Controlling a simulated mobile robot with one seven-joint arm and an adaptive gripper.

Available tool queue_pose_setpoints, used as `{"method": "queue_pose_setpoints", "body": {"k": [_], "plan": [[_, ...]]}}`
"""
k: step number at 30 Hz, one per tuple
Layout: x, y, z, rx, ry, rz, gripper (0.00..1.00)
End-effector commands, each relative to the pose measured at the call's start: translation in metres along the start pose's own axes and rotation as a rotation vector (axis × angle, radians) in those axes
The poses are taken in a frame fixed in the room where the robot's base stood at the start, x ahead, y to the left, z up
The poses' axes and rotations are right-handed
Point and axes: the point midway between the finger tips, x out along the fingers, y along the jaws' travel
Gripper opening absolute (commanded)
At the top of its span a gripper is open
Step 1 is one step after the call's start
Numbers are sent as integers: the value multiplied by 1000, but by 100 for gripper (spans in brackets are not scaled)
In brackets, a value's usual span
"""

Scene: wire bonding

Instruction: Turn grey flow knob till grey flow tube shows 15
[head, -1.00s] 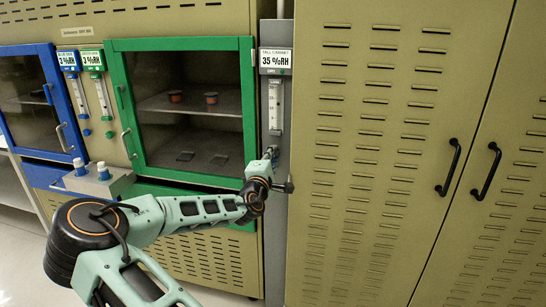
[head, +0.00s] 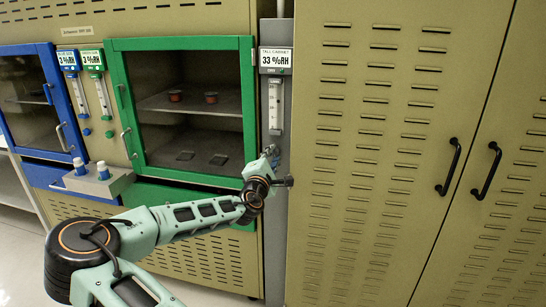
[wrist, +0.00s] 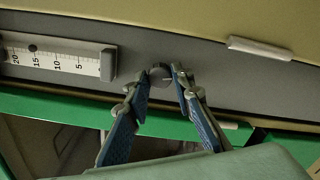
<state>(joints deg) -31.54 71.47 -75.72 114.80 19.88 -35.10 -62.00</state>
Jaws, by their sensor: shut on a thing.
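The grey flow tube (head: 275,105) is a clear scale on the grey panel between the green cabinet and the tall cabinet. In the wrist view the tube (wrist: 60,58) lies sideways, with numbers 20, 15, 10, 5. A dark round float (wrist: 33,48) sits close to the 15, slightly to its 20 side. The small grey flow knob (wrist: 160,73) is just beyond the tube's low end. My gripper (wrist: 163,78) is shut on it, one fingertip at each side, partly hiding it. In the head view my gripper (head: 270,152) is at the panel below the tube; the knob is too small to make out.
The display (head: 275,60) above the grey tube reads 33 %RH. The green-framed cabinet door (head: 185,45) is left of my gripper, the tall cabinet (head: 370,200) right. Blue and green tubes (head: 104,97) with knobs stand further left.

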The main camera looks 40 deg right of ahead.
Motion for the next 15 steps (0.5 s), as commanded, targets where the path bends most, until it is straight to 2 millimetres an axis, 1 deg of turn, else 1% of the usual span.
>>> {"method": "queue_pose_setpoints", "body": {"k": [1, 5, 15], "plan": [[0, -1, 1, 0, -3, -3, 25], [0, -1, 1, 1, -2, -2, 39], [-3, 0, 0, 1, 0, -1, 39]]}}
